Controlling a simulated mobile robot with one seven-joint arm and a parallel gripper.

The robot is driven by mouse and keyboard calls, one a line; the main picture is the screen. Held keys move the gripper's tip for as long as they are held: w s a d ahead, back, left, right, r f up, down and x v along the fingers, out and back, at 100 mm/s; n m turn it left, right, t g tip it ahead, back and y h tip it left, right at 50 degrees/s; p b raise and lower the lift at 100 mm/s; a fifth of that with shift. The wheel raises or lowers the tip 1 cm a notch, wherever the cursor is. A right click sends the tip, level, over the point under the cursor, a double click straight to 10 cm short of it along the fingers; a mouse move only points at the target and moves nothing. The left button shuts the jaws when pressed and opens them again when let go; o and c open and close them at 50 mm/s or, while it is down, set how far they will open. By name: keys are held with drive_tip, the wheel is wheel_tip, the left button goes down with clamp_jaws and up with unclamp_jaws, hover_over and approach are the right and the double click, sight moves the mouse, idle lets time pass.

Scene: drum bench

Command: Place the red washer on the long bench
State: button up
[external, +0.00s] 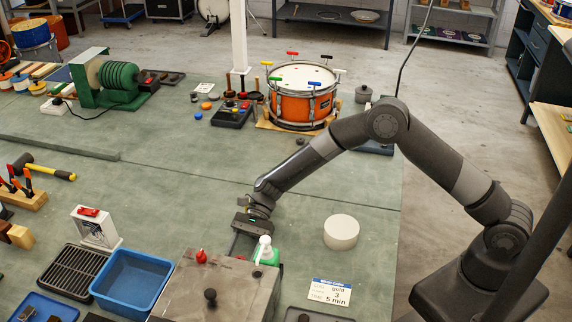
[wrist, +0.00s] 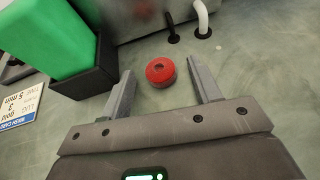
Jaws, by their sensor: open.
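The red washer (wrist: 160,72), a small thick red disc with a darker centre, shows in the wrist view on the grey-green bench surface, between my fingertips. My gripper (wrist: 161,78) is open around it, with a visible gap on each side; I cannot tell the exact height of the fingers. In the external view my gripper (external: 238,238) points down behind the metal box, and the washer is hidden there. The long bench (external: 200,180) has a grey-green top that fills most of the external view.
A metal box (external: 225,290) with a red knob stands close to my gripper. A white cylinder (external: 341,232) and a wash card (external: 331,292) are right. The bench middle is clear.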

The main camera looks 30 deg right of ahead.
drive_tip(key=shift+c, duration=0.5)
drive_tip(key=c, duration=1)
drive_tip(key=shift+r, duration=0.15)
drive_tip(key=shift+c, duration=0.2)
drive_tip(key=r, duration=0.4)
drive_tip(key=shift+w+d+r, duration=0.15)
drive_tip(key=shift+d, duration=0.05)
drive_tip(key=shift+c, duration=0.2)
drive_tip(key=w+d+r, duration=0.4)
drive_tip(key=d+r, duration=0.3)
drive_tip(key=d, duration=0.4)
drive_tip(key=w+d+f+m+t+y, duration=0.1)
drive_tip(key=w+d+f+m+t, duration=0.1)
drive_tip(key=w+d+m+t, duration=0.7)
drive_tip(key=w+d+f+m+t+y, duration=0.1)
drive_tip(key=w+d+m+t, duration=0.35)
drive_tip(key=d, duration=0.85)
drive_tip(key=d+m+t+h, duration=0.8)
drive_tip(key=d+m, duration=0.1)
drive_tip(key=d, duration=1.5)
drive_tip(key=shift+s, duration=0.3)
